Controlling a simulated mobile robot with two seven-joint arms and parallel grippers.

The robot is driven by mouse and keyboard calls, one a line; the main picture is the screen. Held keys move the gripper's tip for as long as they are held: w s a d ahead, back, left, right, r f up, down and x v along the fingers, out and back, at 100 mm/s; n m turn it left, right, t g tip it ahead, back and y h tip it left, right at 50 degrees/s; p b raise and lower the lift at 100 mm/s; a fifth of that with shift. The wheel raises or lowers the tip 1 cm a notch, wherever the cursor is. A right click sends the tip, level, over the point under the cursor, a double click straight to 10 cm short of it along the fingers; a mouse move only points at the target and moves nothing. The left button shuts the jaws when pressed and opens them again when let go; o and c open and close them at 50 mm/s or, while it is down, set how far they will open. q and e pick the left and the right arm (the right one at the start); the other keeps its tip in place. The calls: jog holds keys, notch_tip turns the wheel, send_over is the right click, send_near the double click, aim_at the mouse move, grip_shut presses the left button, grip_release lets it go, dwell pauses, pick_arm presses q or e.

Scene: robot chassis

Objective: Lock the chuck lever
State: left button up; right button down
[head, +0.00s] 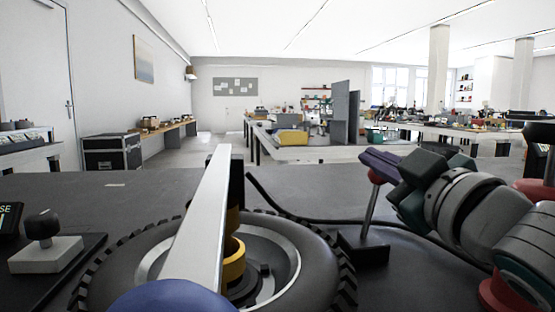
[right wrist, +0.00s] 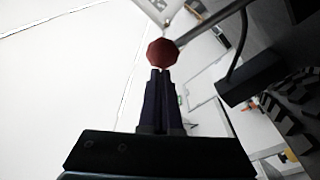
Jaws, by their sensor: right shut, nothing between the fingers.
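A lever with a grey rod and a red ball knob (head: 376,176) rises, slightly tilted, from a black base (head: 365,251) right of the wheel. My right gripper (head: 366,154) is shut and empty, its purple fingers at the red knob. In the right wrist view the closed fingertips (right wrist: 160,73) are just below the red knob (right wrist: 163,53); whether they touch it is unclear. A flat silver bar (head: 205,215) stands in front of the wheel, with a blue dome (head: 172,297) at its near end. No label shows which part is the chuck lever. My left gripper is out of view.
A black tyre (head: 320,285) with a silver rim lies around a yellow cylinder (head: 234,262). A black cable runs behind it. A grey box with a black knob (head: 42,226) sits at left. A red part (head: 537,190) stands at the right edge.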

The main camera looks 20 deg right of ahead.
jog(key=d+m, duration=0.1)
jog(key=m, duration=0.1)
jog(key=d+m+h+p, duration=0.1)
jog(key=m, duration=0.1)
jog(key=s+d+f+m, duration=0.1)
jog(key=d+m, duration=0.1)
jog(key=shift+r, duration=0.1)
